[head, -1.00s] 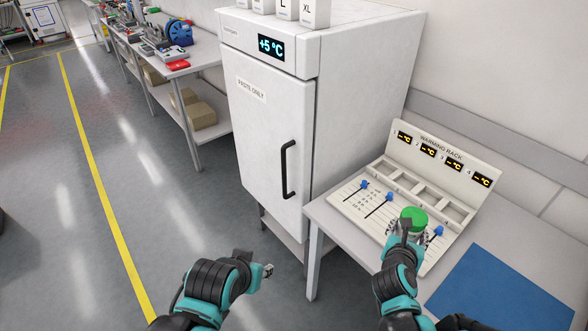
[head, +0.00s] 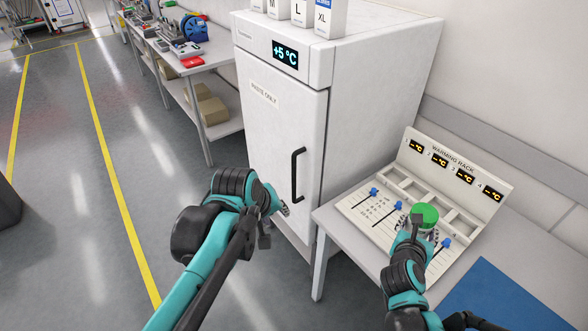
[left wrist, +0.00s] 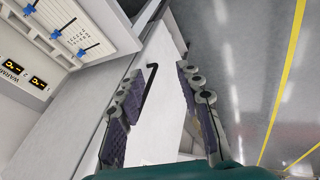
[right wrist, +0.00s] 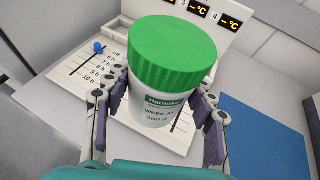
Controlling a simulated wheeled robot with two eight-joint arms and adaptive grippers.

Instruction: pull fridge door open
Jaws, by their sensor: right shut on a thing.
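The white fridge (head: 275,150) has a shut door with a black vertical handle (head: 297,174) near its right edge and a +5 °C display. My left gripper (head: 275,212) is below and left of the handle, apart from it. In the left wrist view its two fingers (left wrist: 160,90) are spread and empty, with the handle (left wrist: 150,80) showing beyond and between them. My right gripper (right wrist: 162,110) is shut on a white jar with a green lid (right wrist: 172,55), held over the warming rack. The jar's green lid also shows in the head view (head: 425,215).
The warming rack (head: 455,155) with sliders and several displays stands on a table right of the fridge. A blue mat (head: 490,295) lies at the table's front right. Boxes marked with sizes (head: 300,12) stand on the fridge.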

